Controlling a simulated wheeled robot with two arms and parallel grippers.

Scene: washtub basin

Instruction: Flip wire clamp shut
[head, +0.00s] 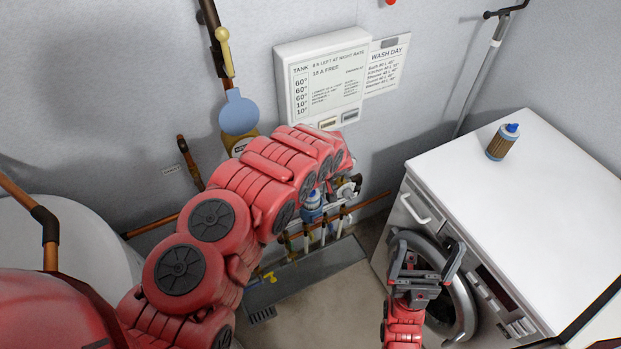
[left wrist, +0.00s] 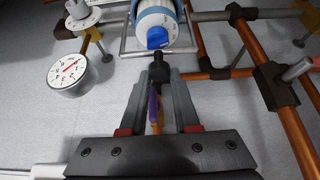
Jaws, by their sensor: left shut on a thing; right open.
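The wire clamp (left wrist: 128,35) shows in the left wrist view as a thin grey wire frame around a white and blue canister (left wrist: 160,22). A black tab (left wrist: 159,68) at the wire's near side sits between my left fingertips. My left gripper (left wrist: 159,82) is shut on this clamp tab. A purple and orange piece shows behind, between the fingers. In the head view the canister (head: 312,199) is partly hidden by my left arm, and the clamp is too small to make out. My right gripper (head: 417,262) is open and empty in front of the washing machine door.
Copper pipes (left wrist: 286,115) and a round gauge (left wrist: 67,72) flank the canister. The washing machine (head: 530,190) stands at the right with a brown, blue-capped cartridge (head: 502,142) on top. A white tank (head: 85,235) stands at the left. A notice board (head: 322,85) hangs on the wall.

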